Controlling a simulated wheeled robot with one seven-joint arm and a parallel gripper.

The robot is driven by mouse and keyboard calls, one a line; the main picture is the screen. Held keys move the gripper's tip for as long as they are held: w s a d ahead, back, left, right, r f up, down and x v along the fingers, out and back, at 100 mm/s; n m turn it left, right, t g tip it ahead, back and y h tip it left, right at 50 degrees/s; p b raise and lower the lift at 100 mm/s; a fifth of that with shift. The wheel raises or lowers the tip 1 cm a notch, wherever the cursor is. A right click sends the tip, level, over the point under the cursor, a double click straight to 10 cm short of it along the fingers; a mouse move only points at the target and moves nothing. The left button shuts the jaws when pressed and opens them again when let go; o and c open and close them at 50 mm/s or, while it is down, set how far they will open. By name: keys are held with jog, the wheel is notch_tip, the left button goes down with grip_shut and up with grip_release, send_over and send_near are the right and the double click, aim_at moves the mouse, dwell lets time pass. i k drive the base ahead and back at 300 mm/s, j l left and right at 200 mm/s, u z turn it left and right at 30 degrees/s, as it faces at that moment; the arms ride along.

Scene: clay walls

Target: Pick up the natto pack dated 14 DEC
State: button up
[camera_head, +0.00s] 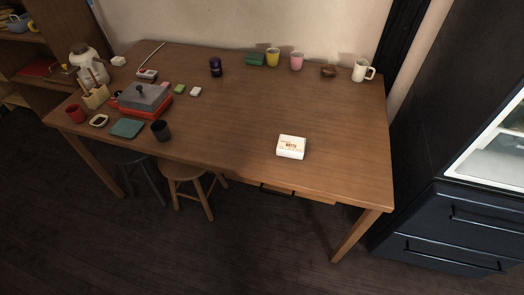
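A white natto pack (291,146) with dark reddish lettering on its top lies by itself on the wooden table (240,125), near the front edge and right of the middle. The small print is too small to read, so I cannot tell its date. No other pack with natto lettering can be made out. My gripper is not in view.
A red and grey cooker (144,98), a kettle (88,64), a dark cup (160,130) and small items crowd the table's left side. Cups and a white mug (361,71) line the back. Stools (190,180) stand below. A dark fridge (455,200) is at right.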

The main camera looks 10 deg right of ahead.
aim_at(293, 146)
jog(key=i+j+u, duration=0.2)
jog(key=u, duration=0.2)
jog(key=i+j+u, duration=0.25)
jog(key=u, duration=0.15)
